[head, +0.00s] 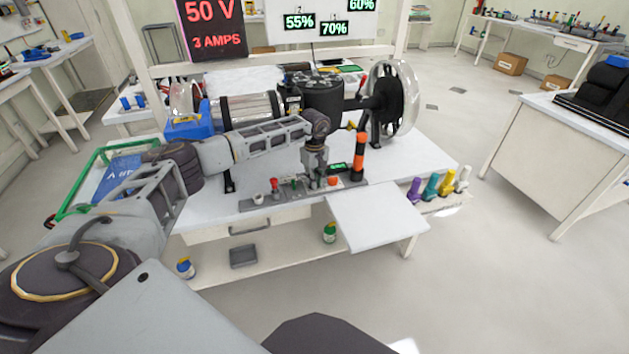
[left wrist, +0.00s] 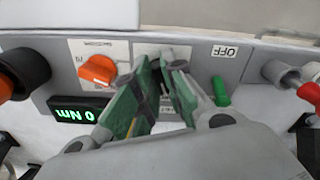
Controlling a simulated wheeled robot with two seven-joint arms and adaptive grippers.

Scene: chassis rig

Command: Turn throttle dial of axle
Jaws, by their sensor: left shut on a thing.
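The axle rig (head: 322,95) stands on a white workbench, with a wheel under a clear cover (head: 405,98) at its right end. A grey control panel (head: 262,203) runs along the bench's front edge. My left gripper (head: 314,180) points down at this panel. In the left wrist view its green-padded fingers (left wrist: 166,66) are closed around a small grey part in front of a white label; the fingers hide most of it. An orange dial (left wrist: 97,70) sits beside the fingers, apart from them; it also shows in the head view (head: 333,181). My right gripper is out of view.
On the panel are a green display reading 0 Nm (left wrist: 80,112), a green switch (left wrist: 221,91) by an OFF label (left wrist: 224,51), and a red-tipped lever (left wrist: 310,93). An orange-and-black post (head: 359,155) stands just right of the gripper. A white flap (head: 378,218) juts out in front.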

